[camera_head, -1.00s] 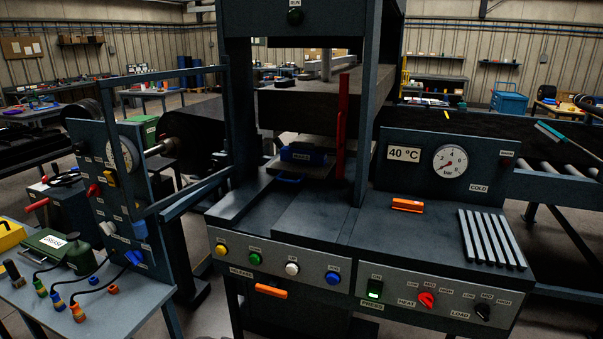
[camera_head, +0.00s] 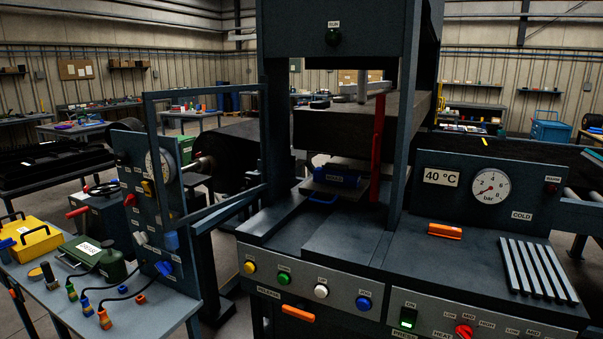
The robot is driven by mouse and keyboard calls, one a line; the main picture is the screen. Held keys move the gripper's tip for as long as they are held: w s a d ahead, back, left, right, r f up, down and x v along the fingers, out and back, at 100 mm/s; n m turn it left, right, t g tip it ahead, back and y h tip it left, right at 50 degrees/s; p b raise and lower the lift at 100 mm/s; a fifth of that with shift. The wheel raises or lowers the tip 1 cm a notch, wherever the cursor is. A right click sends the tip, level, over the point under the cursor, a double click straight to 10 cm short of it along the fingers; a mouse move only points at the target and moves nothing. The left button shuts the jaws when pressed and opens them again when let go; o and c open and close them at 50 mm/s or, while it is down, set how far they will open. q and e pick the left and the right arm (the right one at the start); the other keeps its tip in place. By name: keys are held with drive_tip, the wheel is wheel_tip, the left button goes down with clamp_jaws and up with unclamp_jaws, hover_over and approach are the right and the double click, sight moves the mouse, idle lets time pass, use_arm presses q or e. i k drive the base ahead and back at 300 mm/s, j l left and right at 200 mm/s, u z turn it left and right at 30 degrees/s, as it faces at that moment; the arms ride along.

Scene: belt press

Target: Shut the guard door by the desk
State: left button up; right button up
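The guard door (camera_head: 205,91) is an open dark blue-grey frame at the left of the press (camera_head: 275,125). It stands swung out from the press's left post, reaching left past the upright panel with a gauge (camera_head: 150,195). The press opening behind it is uncovered at the front. The control desk (camera_head: 330,245) spreads below and to the right of the press, with coloured buttons on its front. Neither of my grippers is in view.
A red upright bar (camera_head: 378,145) stands at the press opening.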

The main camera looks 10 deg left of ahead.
sight(148, 97)
drive_tip(key=k, duration=1)
drive_tip(key=z, duration=0.5)
drive_tip(key=k+z, duration=0.15)
drive_tip(key=z, duration=0.35)
drive_tip(key=k+z, duration=0.1)
drive_tip(key=z, duration=0.4)
drive_tip(key=j, duration=0.5)
drive_tip(key=k+j, duration=0.15)
drive_tip(key=j, duration=0.35)
drive_tip(key=j+z, duration=0.1)
drive_tip(key=j, duration=0.4)
drive_tip(key=k+j, duration=0.15)
drive_tip(key=j, duration=0.3)
drive_tip(key=k+j, duration=0.1)
drive_tip(key=j, duration=0.4)
drive_tip(key=k+j, duration=0.1)
drive_tip(key=j, duration=0.4)
drive_tip(key=k+j, duration=0.1)
drive_tip(key=j, duration=0.95)
drive_tip(key=k+j, duration=0.15)
drive_tip(key=j, duration=0.35)
drive_tip(key=k+j, duration=0.1)
drive_tip(key=j, duration=0.45)
drive_tip(key=k+j, duration=0.1)
drive_tip(key=j, duration=0.4)
drive_tip(key=k+j, duration=0.1)
drive_tip(key=j, duration=0.45)
drive_tip(key=k+j, duration=0.1)
drive_tip(key=j, duration=0.4)
drive_tip(key=i+z, duration=0.05)
